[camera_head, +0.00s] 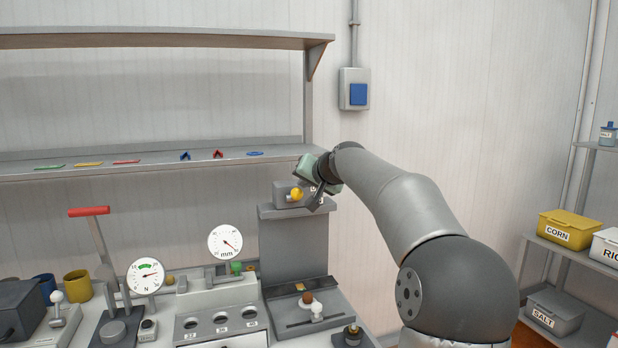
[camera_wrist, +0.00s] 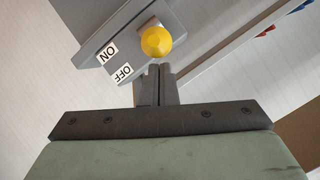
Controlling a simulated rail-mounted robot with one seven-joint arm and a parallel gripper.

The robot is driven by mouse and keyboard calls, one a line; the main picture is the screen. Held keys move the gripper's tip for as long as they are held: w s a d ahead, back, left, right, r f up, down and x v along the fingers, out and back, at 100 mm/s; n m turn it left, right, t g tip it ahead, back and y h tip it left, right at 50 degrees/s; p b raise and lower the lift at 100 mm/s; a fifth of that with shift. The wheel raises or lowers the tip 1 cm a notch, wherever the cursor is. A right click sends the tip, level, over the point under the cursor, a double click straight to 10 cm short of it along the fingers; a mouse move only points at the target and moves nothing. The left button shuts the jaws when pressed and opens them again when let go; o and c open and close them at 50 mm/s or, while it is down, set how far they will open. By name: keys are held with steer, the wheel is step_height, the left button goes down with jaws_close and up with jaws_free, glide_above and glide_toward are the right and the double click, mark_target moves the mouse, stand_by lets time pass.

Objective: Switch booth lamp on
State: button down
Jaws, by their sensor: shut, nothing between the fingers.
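A yellow round knob (camera_head: 297,194) sits on a grey box (camera_head: 281,190) at the top of a grey column (camera_head: 292,250). In the wrist view the yellow knob (camera_wrist: 157,41) is just beyond my fingertips, with an ON label (camera_wrist: 107,53) and an OFF label (camera_wrist: 123,72) on the grey panel to its left. My gripper (camera_head: 316,205) is shut and empty, close to the right of the knob. In the wrist view my gripper (camera_wrist: 160,68) points at the knob's lower edge. I cannot tell whether they touch.
A wall box with a blue face (camera_head: 358,94) hangs above my arm. A grey shelf (camera_head: 100,170) with small coloured pieces runs behind on the left. Gauges (camera_head: 225,242), a red-handled lever (camera_head: 90,211) and other bench devices stand at lower left. Bins (camera_head: 567,229) stand at right.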

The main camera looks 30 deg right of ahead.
steer(key=shift+f+b, duration=0.15)
steer(key=shift+b, duration=0.15)
steer(key=b, duration=0.3)
steer(key=shift+s+f+t, duration=0.2)
steer(key=shift+f+t, duration=0.05)
steer(key=shift+t, duration=0.15)
steer(key=shift+b, duration=0.35)
